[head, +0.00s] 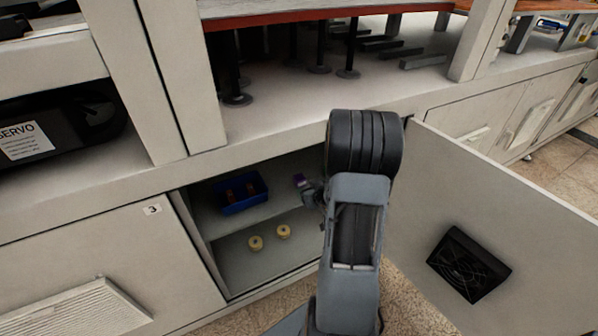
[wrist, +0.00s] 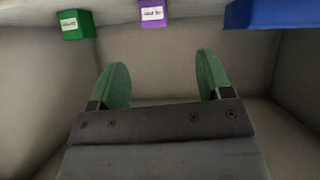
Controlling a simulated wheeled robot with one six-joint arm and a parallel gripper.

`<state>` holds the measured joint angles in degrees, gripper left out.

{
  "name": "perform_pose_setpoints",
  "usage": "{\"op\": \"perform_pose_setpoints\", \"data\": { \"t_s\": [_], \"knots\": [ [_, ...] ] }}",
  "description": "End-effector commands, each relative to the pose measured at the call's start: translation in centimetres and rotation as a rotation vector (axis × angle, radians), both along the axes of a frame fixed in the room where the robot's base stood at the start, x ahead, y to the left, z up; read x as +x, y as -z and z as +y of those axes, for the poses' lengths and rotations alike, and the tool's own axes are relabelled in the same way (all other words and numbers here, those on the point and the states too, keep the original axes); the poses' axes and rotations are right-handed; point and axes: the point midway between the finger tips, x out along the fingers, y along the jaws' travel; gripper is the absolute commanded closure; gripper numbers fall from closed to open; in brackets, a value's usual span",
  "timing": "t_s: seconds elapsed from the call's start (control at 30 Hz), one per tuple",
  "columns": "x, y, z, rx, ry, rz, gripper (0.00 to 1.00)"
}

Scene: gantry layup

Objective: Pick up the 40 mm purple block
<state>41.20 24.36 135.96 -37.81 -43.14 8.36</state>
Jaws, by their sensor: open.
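The purple block (head: 300,180) sits inside the open cabinet, right of the blue bin, close beside the end of my arm. In the wrist view the purple block (wrist: 153,13) shows at the top edge with a white label, partly cut off by the frame. My gripper (wrist: 157,72) has two green fingers spread apart with nothing between them. The block appears beyond the fingertips, roughly centred between them, with a gap. In the head view my arm largely hides the gripper.
A blue bin (head: 241,193) holds reddish items; it also shows in the wrist view (wrist: 262,14). A green block (wrist: 75,24) is left of the purple block there. Two yellow round pieces (head: 256,243) lie lower in the cabinet. The open door (head: 480,200) stands right of my arm.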

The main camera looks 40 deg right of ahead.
Motion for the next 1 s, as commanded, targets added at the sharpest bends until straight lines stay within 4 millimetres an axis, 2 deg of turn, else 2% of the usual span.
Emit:
{"op": "perform_pose_setpoints", "data": {
  "t_s": [0.13, 0.23, 0.63, 1.0],
  "knots": [
    [-0.7, -0.2, -1.0, 0.040, -0.015, -0.092, 0.28],
    [-0.5, 0.1, -1.2, 0.055, -0.024, -0.130, 0.28],
    [5.3, 2.7, -2.1, 0.060, -0.032, -0.151, 0.28],
    [7.8, 3.7, -2.5, 0.060, -0.030, -0.151, 0.28]
  ]
}}
